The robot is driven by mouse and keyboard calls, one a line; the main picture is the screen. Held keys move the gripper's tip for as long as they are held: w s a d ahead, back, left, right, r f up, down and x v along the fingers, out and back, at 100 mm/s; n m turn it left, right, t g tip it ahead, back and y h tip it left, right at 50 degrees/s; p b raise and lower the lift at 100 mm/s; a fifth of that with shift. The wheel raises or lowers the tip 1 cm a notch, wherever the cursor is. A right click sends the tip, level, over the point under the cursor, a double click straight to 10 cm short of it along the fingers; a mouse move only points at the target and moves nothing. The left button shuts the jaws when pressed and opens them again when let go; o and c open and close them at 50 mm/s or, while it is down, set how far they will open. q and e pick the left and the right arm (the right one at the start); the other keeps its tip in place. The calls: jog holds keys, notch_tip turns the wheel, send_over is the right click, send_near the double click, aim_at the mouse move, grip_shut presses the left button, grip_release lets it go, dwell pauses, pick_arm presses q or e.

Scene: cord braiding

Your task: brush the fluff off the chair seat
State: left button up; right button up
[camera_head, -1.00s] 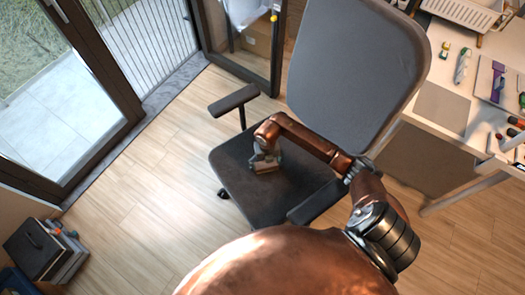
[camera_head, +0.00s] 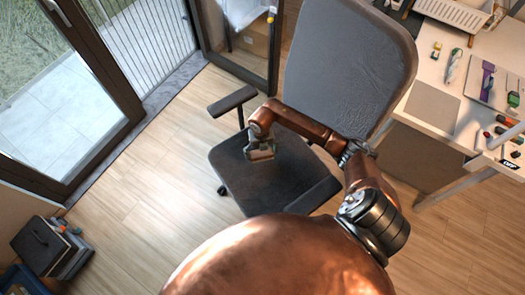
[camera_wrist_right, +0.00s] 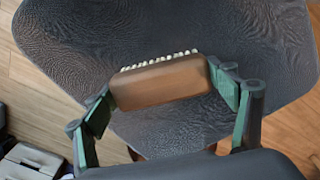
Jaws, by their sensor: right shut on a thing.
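The office chair's dark grey seat (camera_head: 282,187) is in the middle of the head view and fills much of the right wrist view (camera_wrist_right: 258,38). My right gripper (camera_head: 261,151) is over the seat's left part, shut on a brush (camera_head: 262,156). In the right wrist view the brush (camera_wrist_right: 163,84) has a brown wooden block and a row of pale bristles along its far edge, with a green finger at each end. I cannot tell whether the bristles touch the seat. I cannot make out any fluff. My left gripper is not in view.
The backrest (camera_head: 348,65) rises behind the seat, and a left armrest (camera_head: 232,101) stands beside it. A white desk (camera_head: 440,60) with several small items is at the right. Books and a dark box (camera_head: 42,243) lie lower left. Wooden floor (camera_head: 150,190) is clear left of the chair.

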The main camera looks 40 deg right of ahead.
jog(key=shift+r+p, duration=0.6)
jog(key=shift+r, duration=0.45)
